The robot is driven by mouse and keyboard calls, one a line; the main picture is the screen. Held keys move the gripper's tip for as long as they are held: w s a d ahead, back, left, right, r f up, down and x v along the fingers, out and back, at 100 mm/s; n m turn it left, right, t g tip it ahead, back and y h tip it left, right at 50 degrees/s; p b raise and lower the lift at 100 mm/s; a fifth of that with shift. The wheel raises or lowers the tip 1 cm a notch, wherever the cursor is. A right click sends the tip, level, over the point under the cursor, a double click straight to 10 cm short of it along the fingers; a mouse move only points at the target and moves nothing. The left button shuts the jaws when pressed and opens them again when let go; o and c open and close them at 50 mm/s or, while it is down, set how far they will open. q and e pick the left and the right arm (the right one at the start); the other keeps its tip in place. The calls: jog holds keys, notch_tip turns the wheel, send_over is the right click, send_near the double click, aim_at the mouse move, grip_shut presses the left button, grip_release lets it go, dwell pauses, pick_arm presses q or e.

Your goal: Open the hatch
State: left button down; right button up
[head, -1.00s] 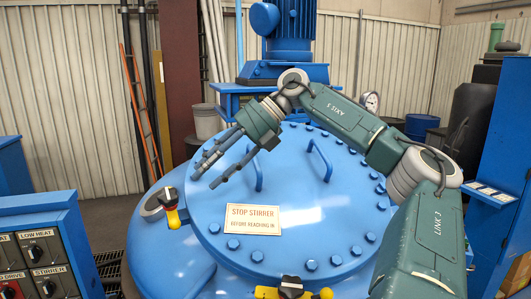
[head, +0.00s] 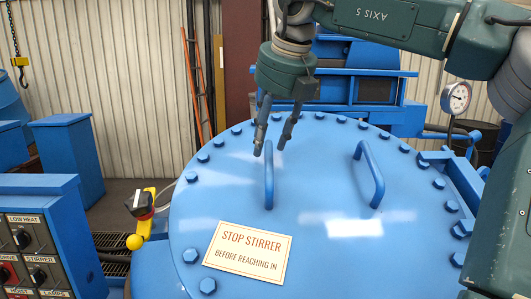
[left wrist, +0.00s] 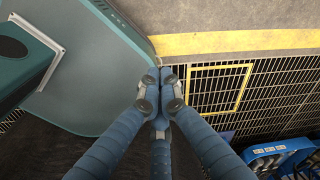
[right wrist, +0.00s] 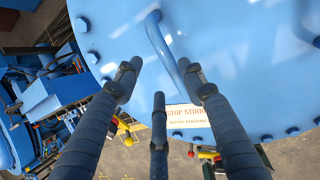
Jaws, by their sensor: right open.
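The hatch (head: 320,215) is a large round blue lid with a bolted rim, lying closed. It carries two upright bar handles, a left handle (head: 269,185) and a right handle (head: 372,180), and a "STOP STIRRER" sign (head: 247,251). My right gripper (head: 270,149) is open and points down, its fingertips by the top of the left handle. In the right wrist view a handle (right wrist: 161,42) runs between the spread fingers; I see no grip on it. My left gripper (left wrist: 160,90) shows only in the left wrist view, fingers drawn together, empty, above floor grating.
A control panel (head: 38,245) stands at the left. The motor stand (head: 375,90) rises behind the lid, and a gauge (head: 456,97) stands at the right.

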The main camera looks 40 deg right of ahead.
aim_at(267, 153)
jog(key=f, duration=0.1)
jog(key=w+d+f, duration=0.1)
jog(key=f, duration=0.1)
jog(key=d+f+p, duration=0.1)
jog(key=f, duration=0.1)
jog(key=shift+w, duration=0.4)
jog(key=shift+f, duration=0.1)
jog(key=shift+w+a, duration=0.2)
jog(key=shift+c, duration=1.3)
pick_arm(q)
jog(key=shift+d+r, duration=0.4)
jog(key=shift+d, duration=0.2)
jog(key=shift+d+r, duration=0.4)
jog(key=shift+d, duration=0.2)
pick_arm(e)
grip_shut()
